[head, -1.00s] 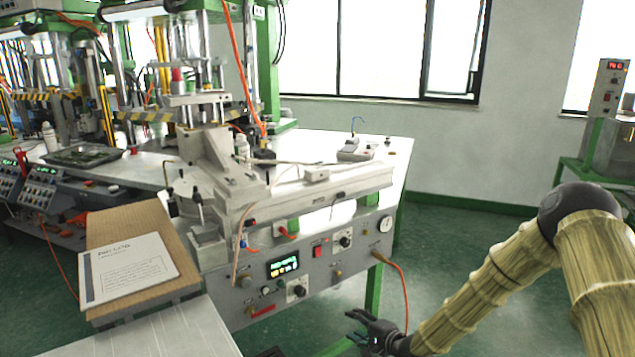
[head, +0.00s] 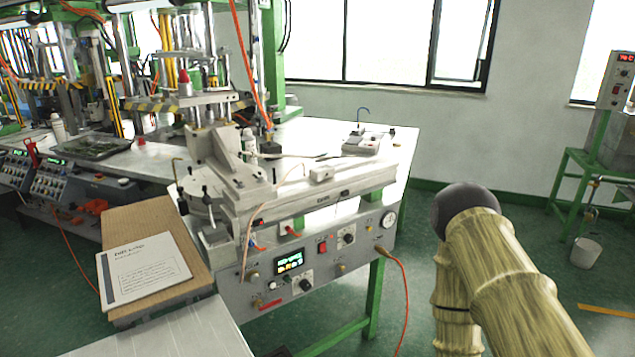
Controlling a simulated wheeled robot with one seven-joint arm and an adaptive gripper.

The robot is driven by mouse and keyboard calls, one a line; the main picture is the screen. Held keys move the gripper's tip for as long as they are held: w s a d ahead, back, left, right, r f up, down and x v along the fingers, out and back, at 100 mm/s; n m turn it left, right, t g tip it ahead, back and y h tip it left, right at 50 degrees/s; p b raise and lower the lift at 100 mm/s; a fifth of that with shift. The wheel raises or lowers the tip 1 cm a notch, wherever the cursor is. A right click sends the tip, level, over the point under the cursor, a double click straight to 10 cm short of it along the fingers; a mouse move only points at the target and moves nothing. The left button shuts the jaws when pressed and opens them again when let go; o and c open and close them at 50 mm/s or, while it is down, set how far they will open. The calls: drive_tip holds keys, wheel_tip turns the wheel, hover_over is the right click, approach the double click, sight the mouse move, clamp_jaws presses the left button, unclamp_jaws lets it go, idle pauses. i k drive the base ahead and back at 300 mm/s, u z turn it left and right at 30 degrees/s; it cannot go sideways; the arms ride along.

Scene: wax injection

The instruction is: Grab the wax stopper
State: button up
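I cannot tell for sure which thing is the wax stopper. The wax injection machine (head: 365,248) stands in the middle, with a display, knobs and a gauge on its front panel. A small red-topped part (head: 185,82) sits on the press above the machine. A small grey device (head: 361,146) with a thin blue hook lies on the white tabletop. My arm shows at the lower right, its wrist end running below the picture, and my gripper is out of view.
A wooden board with a white printed sheet (head: 145,272) is at the left front, beside a pale table surface (head: 170,338). An orange hose (head: 402,285) hangs by the machine's right leg. Green floor between is open.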

sight(184, 78)
drive_tip(key=k, duration=0.5)
drive_tip(key=z, duration=1.4)
drive_tip(key=i, duration=3.3)
drive_tip(key=u, duration=3.6)
